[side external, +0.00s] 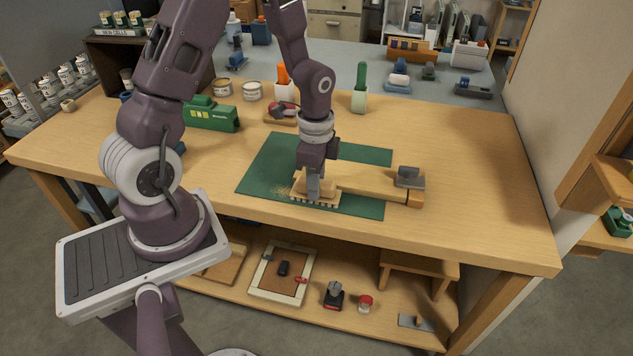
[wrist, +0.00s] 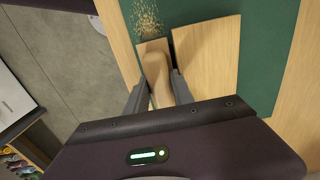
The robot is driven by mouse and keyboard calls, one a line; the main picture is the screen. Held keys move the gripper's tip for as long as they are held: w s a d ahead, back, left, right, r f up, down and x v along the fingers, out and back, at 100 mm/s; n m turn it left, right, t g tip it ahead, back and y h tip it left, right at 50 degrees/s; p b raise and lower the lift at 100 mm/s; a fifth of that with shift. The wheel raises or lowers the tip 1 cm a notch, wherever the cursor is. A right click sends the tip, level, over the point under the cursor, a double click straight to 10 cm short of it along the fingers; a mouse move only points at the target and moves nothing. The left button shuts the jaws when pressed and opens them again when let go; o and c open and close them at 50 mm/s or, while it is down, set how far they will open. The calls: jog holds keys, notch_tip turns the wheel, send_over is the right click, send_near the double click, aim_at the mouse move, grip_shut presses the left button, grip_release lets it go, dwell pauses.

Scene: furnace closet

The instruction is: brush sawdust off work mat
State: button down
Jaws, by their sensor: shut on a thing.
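The green work mat (side external: 262,158) lies flat on the wooden bench. A patch of tan sawdust (side external: 284,188) lies on the mat, just left of the brush; it also shows in the wrist view (wrist: 147,18). My gripper (side external: 314,190) is shut on a wooden bench brush (side external: 318,196), its bristles down at the mat near the front edge. In the wrist view my gripper's fingers (wrist: 158,88) close on both sides of the brush handle (wrist: 157,72). I cannot tell whether the bristles press on the mat.
A wooden board (side external: 365,181) lies across the mat right of the brush, with a grey block (side external: 410,177) at its end. The bench's right side is clear.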

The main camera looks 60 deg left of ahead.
jog(key=shift+s+a, duration=3.65)
jog(key=shift+s, duration=0.05)
jog(key=shift+r, duration=0.15)
jog(key=shift+r, duration=2.95)
notch_tip(320, 180, up, 3)
